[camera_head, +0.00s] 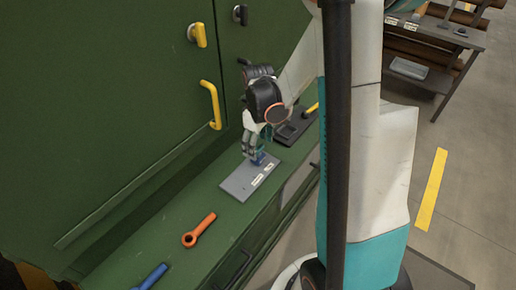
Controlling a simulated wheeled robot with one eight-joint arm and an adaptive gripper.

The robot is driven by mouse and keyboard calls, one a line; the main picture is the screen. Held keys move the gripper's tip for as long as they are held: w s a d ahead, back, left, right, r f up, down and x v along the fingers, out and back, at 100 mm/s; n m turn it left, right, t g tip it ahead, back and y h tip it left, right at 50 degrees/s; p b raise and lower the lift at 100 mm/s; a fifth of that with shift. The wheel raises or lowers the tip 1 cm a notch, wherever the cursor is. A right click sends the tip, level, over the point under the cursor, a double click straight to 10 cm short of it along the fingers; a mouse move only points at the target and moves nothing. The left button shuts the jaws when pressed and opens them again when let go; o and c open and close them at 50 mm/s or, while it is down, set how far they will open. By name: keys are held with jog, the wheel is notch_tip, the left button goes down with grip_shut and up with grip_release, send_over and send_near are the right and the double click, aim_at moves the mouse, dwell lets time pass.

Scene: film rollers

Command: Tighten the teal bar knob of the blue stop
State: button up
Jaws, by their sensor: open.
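The blue stop (259,159) stands on a grey plate (237,187) on the green ledge, and only a small part of it shows. My gripper (253,153) is right above and around the stop, pointing down, with its jaws open. My gripper's fingers and wrist cover most of the stop. I cannot clearly make out the teal bar knob or tell whether the fingers touch it. The plate carries small white labels (262,176) in front of the stop.
An orange ring-ended tool (199,230) and a blue tool (152,277) lie on the green ledge at the front left. A tall green cabinet with a yellow handle (212,104) rises behind. A dark plate with a yellow-handled item (310,110) lies further along. A side table (440,43) stands back right.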

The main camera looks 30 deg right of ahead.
jog(key=shift+f, duration=0.65)
jog(key=c, duration=1.1)
jog(key=shift+o, duration=0.2)
